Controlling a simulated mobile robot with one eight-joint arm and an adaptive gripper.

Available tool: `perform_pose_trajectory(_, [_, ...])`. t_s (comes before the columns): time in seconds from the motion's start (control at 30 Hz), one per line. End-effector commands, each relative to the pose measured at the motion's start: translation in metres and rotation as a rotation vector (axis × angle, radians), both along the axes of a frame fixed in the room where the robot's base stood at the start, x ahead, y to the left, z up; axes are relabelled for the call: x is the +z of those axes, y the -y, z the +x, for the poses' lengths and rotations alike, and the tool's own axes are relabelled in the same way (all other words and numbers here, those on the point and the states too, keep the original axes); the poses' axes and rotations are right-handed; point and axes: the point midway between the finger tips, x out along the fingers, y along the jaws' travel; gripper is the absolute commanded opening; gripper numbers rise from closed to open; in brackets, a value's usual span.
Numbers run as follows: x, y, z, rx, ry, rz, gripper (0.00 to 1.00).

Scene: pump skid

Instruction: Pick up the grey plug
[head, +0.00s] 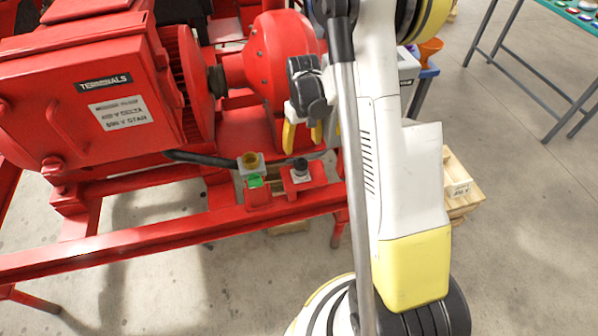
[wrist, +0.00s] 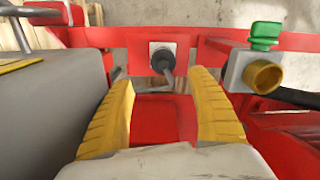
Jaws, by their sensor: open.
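The grey plug (head: 300,165) seems to be the small dark grey piece on a pale square plate, on a red bracket of the skid's front rail. In the wrist view the plug (wrist: 164,60) sits upper centre, with a thin grey stem or lever pointing toward me. My gripper (head: 302,136) has yellow fingers, which are apart and empty. In the head view it hangs just above and behind the plug. In the wrist view the gripper (wrist: 163,82) has its fingertips short of the plug, one to each side, not touching it.
A grey block with a brass-coloured socket (head: 250,160) and a green piece (head: 255,181) stands left of the plug. A black cable (head: 200,158) runs from it. The red pump (head: 285,50) and terminal box (head: 80,90) stand behind. A grey box (wrist: 55,110) fills the wrist view's left.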

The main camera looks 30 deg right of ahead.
Motion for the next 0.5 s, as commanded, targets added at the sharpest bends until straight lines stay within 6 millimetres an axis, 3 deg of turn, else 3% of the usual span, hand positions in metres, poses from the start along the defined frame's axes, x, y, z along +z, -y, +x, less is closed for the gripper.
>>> perform_pose_trajectory(0.1, [-0.024,0.0,0.0,0.0,0.001,0.0,0.68])
perform_pose_trajectory(0.33, [-0.044,-0.003,-0.001,0.0,0.001,0.0,0.68])
perform_pose_trajectory(0.5, [-0.072,-0.008,-0.003,0.0,0.001,0.0,0.68])
